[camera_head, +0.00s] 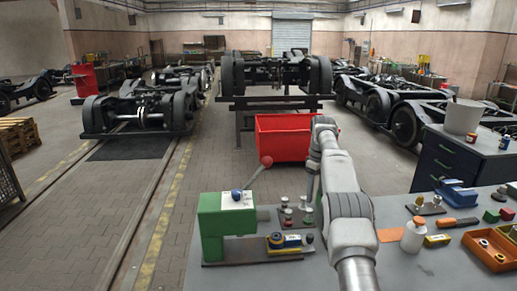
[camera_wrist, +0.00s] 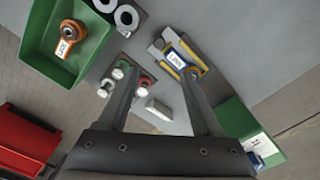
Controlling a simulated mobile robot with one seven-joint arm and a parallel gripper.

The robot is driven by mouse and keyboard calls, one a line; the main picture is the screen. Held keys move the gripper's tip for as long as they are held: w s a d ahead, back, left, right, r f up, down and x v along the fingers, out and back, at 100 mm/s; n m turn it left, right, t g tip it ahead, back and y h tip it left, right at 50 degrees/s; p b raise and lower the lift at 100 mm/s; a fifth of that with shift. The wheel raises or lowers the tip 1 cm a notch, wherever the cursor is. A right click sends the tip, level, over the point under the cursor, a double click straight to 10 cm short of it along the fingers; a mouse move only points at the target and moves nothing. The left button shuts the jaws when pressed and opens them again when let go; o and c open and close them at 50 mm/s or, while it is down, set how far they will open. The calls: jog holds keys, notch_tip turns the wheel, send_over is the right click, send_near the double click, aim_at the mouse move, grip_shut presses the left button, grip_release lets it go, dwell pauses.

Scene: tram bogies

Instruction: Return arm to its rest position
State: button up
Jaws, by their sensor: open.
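My arm (camera_head: 345,195) reaches from the bottom of the head view up over the grey workbench (camera_head: 225,275). It bends downward near the red bin. My gripper is hidden behind the arm in the head view. In the wrist view my gripper (camera_wrist: 160,75) is open, with its two dark fingers apart and nothing held between them. Beneath and around the fingers lie a labelled blue and yellow part (camera_wrist: 180,60), small red and green capped pieces (camera_wrist: 122,72) and a pale block (camera_wrist: 158,110).
A green press-like device (camera_head: 212,230) with a red-knobbed lever stands left of my arm. A red bin (camera_head: 283,138) is beyond the bench. Tools and an orange tray (camera_head: 490,250) crowd the right; bogies stand behind.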

jog(key=s+a+r+m+t, duration=0.15)
jog(key=s+a+r, duration=0.25)
jog(key=s+r, duration=0.55)
jog(key=s+a+r+m+t, duration=0.1)
jog(key=s+a+r+m, duration=0.2)
jog(key=s+r, duration=0.65)
jog(key=s+a+f+m+t, duration=0.1)
jog(key=s+a+f, duration=0.1)
jog(key=s, duration=1.1)
jog(key=s+a+f+m+t, duration=0.2)
jog(key=s+a+f, duration=0.1)
jog(key=s, duration=1)
jog(key=shift+a+f, duration=0.2)
jog(key=shift+f, duration=0.15)
dwell(0.8)
